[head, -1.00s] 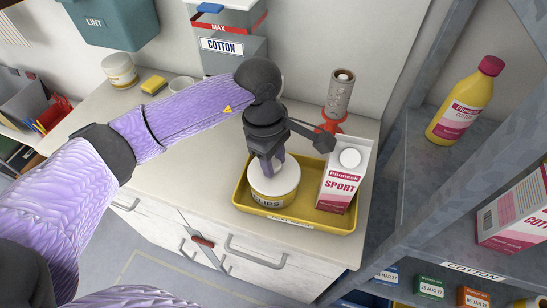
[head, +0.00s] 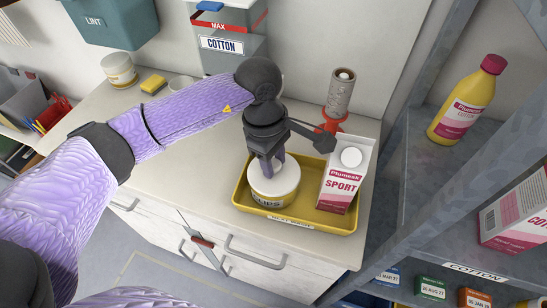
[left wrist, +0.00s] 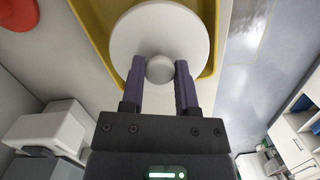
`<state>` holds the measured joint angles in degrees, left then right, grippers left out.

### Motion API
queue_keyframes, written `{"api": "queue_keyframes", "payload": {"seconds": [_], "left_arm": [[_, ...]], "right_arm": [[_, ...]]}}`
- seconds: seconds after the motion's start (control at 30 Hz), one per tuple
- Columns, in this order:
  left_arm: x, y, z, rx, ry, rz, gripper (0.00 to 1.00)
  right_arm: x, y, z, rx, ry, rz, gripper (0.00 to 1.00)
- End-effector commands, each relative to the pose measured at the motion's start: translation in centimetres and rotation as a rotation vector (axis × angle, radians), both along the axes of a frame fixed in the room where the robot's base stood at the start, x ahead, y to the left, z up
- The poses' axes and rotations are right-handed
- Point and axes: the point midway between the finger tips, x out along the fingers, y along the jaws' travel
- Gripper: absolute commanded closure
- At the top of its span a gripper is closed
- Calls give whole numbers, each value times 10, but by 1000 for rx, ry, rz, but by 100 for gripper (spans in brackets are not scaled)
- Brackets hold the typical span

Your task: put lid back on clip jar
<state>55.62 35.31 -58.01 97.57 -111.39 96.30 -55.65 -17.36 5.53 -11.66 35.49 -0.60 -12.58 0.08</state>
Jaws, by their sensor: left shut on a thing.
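The clip jar (head: 268,198) is a squat pale jar lettered "CLIPS", standing in the left part of a yellow tray (head: 310,224). Its white lid (head: 290,184) sits over the jar's mouth and looks level; whether it is fully seated I cannot tell. My left gripper (head: 271,168) comes down from above and is shut on the lid's knob. In the left wrist view the two fingers hold the round grey knob (left wrist: 160,69) at the middle of the white disc. My right gripper is not in view.
A grey cylinder on a red base (head: 338,98) is behind. A grey metal shelf with a yellow bottle (head: 467,100) is at right.

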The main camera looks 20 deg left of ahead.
Motion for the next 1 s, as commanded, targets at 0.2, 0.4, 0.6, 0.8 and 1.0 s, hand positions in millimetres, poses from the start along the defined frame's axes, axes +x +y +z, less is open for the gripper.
{"api": "queue_keyframes", "payload": {"seconds": [0.2,0.4,0.6,0.8,1.0], "left_arm": [[0,0,-1,0,0,0,100],[0,0,0,0,0,0,100],[0,0,0,0,0,0,29],[0,0,0,0,0,0,20],[0,0,0,0,0,0,0]], "right_arm": [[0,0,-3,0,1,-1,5],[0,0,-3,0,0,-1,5],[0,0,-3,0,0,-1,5],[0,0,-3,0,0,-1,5],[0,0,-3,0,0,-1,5]]}}
